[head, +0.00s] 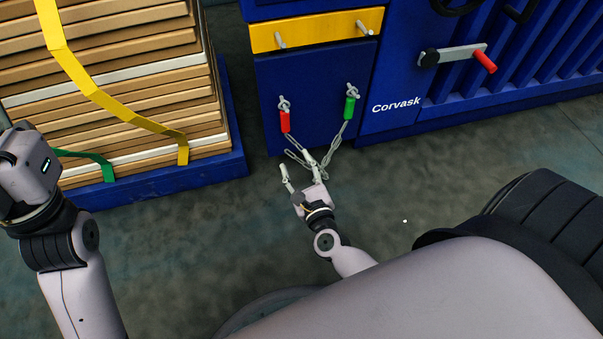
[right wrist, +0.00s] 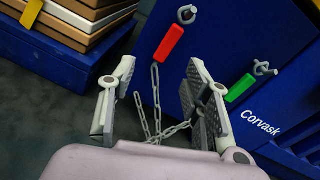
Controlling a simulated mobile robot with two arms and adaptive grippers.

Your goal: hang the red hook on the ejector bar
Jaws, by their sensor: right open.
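The red hook (head: 285,121) hangs by its metal top from an eye on the blue front panel. It also shows in the right wrist view (right wrist: 168,43), beyond the fingers. The yellow bar (head: 317,32), apparently the ejector bar, runs across the machine above it, with two pale pegs. Grey chain (head: 294,153) hangs below the red hook. My right gripper (head: 297,164) is open below the red hook, with chain visible between its fingers in the right wrist view (right wrist: 158,75); I see no grip on it. My left arm is at the left, its fingers out of view.
A green hook (head: 350,107) hangs right of the red one, also chained. A strapped cardboard stack (head: 120,75) on a blue pallet (head: 165,183) stands left. A lever with a red handle (head: 485,62) juts out at right. Floor (head: 420,185) before the machine is clear.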

